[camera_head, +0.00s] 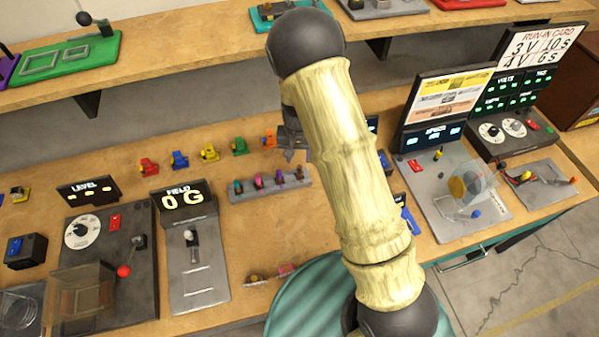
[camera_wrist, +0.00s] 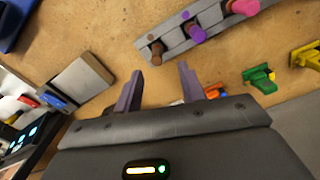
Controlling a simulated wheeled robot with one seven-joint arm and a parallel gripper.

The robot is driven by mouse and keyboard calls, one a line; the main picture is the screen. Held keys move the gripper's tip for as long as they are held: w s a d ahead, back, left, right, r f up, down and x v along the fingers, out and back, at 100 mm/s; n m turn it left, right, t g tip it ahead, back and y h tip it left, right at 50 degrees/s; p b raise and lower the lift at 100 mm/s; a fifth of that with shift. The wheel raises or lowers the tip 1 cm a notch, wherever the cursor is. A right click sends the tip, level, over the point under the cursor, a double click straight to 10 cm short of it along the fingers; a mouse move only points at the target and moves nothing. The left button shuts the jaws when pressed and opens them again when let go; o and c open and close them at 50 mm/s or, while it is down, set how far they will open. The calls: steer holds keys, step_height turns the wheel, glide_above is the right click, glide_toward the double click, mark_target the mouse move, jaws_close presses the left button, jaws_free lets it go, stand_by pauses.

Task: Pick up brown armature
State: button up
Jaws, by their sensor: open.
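The brown armature (camera_wrist: 157,48) sits in the near end of a grey rack (camera_wrist: 182,42) in the wrist view, beside a purple one (camera_wrist: 193,32) and a pink one (camera_wrist: 243,7). In the head view the brown armature (camera_head: 299,173) is at the right end of the rack (camera_head: 268,190). My gripper (camera_wrist: 160,90) is open and empty, its two fingers apart, with the brown armature showing just beyond the fingertips. In the head view my gripper (camera_head: 293,148) hangs behind the rack's right end, partly hidden by my arm.
Several small coloured pieces, including a green one (camera_head: 240,146) and a yellow one (camera_head: 209,152), stand in a row behind the rack. A field gauge (camera_head: 181,197) stands to the left. A panel with a clear cover (camera_head: 466,185) is to the right.

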mark_target(300, 166)
steer(key=shift+f, duration=0.4)
steer(key=shift+s+d+f+p, duration=0.1)
steer(key=shift+f+p, duration=0.45)
steer(key=shift+f, duration=0.75)
steer(key=shift+s+d+f+p, duration=0.1)
steer(key=shift+f+p, duration=0.4)
steer(key=shift+f, duration=0.8)
steer(key=shift+c, duration=0.4)
jaws_close()
